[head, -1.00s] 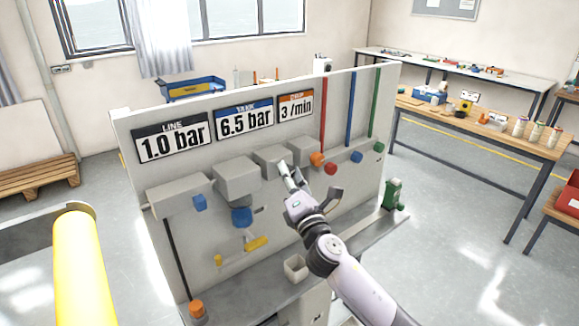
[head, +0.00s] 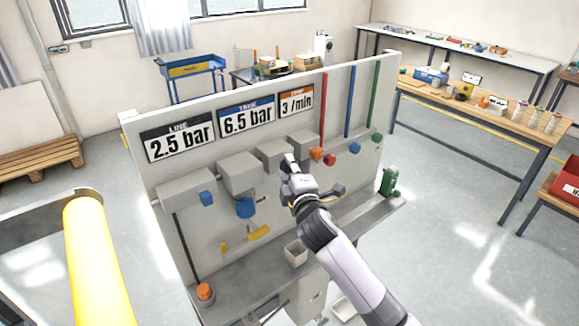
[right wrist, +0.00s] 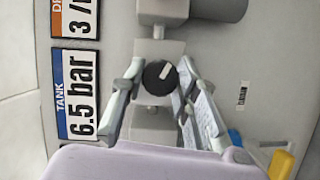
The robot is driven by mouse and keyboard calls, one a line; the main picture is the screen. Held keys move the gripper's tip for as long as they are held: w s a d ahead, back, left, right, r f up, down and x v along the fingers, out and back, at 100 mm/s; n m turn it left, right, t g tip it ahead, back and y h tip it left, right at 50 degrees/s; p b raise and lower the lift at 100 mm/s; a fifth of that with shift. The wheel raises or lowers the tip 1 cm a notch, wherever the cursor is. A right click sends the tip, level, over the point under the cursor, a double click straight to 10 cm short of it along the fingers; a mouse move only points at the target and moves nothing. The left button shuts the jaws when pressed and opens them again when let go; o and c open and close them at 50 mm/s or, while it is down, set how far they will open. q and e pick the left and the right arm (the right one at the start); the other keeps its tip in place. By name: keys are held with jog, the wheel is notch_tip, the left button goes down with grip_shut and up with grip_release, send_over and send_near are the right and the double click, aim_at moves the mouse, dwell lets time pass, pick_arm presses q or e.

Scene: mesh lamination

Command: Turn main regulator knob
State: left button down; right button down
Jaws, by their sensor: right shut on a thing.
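The regulator knob (right wrist: 159,77) is round and black with a white pointer mark, tilted up and to the right in the right wrist view. My right gripper (right wrist: 161,80) is shut on it, one finger on each side. In the head view the right gripper (head: 289,165) is at the panel, below the grey boxes, and hides the knob. The LINE display (head: 179,138) reads 2.5 bar. The TANK display (head: 247,115) reads 6.5 bar, also in the right wrist view (right wrist: 79,94). The orange-topped display (head: 296,101) reads 3 /min. My left gripper is not in view.
The grey panel (head: 250,140) carries a blue knob (head: 245,208), a yellow lever (head: 258,233), and orange (head: 316,153) and red (head: 330,160) knobs near my right gripper. A yellow cylinder (head: 92,255) is at front left.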

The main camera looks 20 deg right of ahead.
jog(key=shift+m, duration=0.5)
jog(key=c, duration=1.2)
grip_release()
jog(key=shift+c, duration=0.2)
jog(key=s, duration=1.2)
jog(key=shift+a+r, duration=0.15)
jog(key=shift+r, duration=0.3)
